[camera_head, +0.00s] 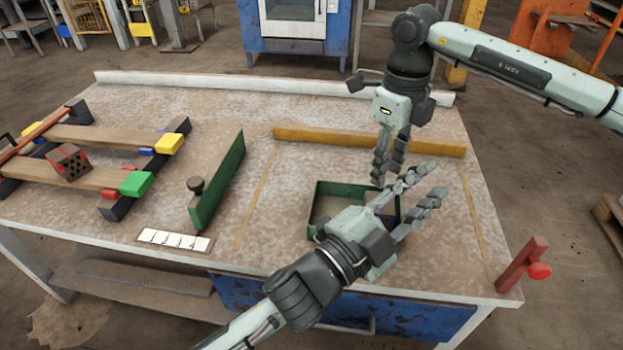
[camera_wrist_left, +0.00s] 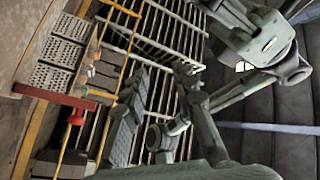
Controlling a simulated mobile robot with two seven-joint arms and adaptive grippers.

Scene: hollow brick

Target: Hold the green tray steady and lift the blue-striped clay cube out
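The green tray (camera_head: 314,208) lies on the table, open at the top. My left forearm and palm hide its front right part. A bluish patch (camera_head: 386,212) inside its right side may be the blue-striped clay cube, mostly hidden. My left gripper (camera_head: 438,180) reaches over the tray's right side. Its fingers are spread and empty, with the tips beyond the tray. My right gripper (camera_head: 386,178) points down above the tray's far right corner. Its fingers are apart, with nothing seen between them. In the left wrist view, the left fingers (camera_wrist_left: 155,125) show large; tray and cube are not seen there.
A wooden frame with coloured clamps and a dark perforated block (camera_head: 70,163) stands at the left. A green board with a black knob (camera_head: 218,180) stands left of the tray. A yellow-brown strip (camera_head: 370,141) lies behind. A red-handled post (camera_head: 524,265) stands at the front right corner.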

